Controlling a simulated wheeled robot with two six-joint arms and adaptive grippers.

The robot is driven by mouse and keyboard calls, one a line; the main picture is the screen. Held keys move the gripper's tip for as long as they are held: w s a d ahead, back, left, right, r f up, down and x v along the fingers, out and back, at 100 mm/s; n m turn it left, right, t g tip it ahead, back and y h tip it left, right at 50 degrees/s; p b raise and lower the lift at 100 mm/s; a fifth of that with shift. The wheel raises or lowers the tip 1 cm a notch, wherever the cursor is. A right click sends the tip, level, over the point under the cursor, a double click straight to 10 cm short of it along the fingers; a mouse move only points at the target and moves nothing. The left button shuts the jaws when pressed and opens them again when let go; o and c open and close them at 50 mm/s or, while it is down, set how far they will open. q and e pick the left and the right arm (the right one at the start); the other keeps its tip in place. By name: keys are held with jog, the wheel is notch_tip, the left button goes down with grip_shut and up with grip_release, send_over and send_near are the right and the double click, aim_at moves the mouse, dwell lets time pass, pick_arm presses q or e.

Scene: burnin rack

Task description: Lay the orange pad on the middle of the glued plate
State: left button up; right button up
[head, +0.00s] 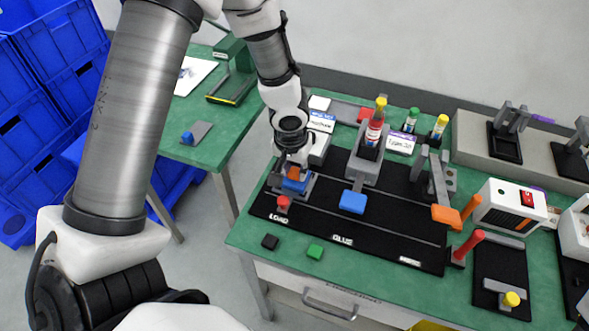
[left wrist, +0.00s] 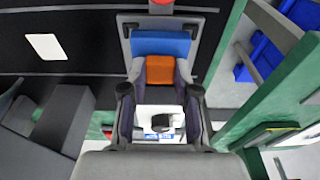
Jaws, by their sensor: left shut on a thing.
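My left gripper (head: 293,163) points down over the grey holder (head: 305,190) at the LOAD end of the black track. It is shut on the small orange pad (head: 293,172). In the left wrist view the orange pad (left wrist: 160,70) sits between the fingertips, right beside a blue plate (left wrist: 160,43) in the grey holder. In the head view the blue plate (head: 297,185) shows just below the pad. I cannot tell whether pad and plate touch. No glue can be made out on the plate. My right gripper is not in view.
A red knob (head: 283,203) stands in front of the holder. An orange paddle (head: 446,215) is farther right. Black (head: 270,242) and green (head: 315,252) blocks lie near the front edge.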

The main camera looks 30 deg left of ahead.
pick_arm(q)
jog(key=shift+f+b, duration=0.3)
jog(key=shift+f, duration=0.05)
jog(key=o, duration=0.8)
jog(key=shift+w, duration=0.2)
jog(key=shift+r, duration=0.1)
jog(key=shift+s, duration=0.1)
jog(key=shift+r+p, duration=0.6)
jog(key=r+p, duration=0.1)
jog(key=r, duration=0.2)
jog(key=s+r+p, duration=0.1)
jog(key=r, duration=0.3)
jog(key=r+p, duration=0.2)
jog(key=r, duration=0.2)
jog(key=shift+s+d, duration=0.25)
jog(key=shift+s, duration=0.1)
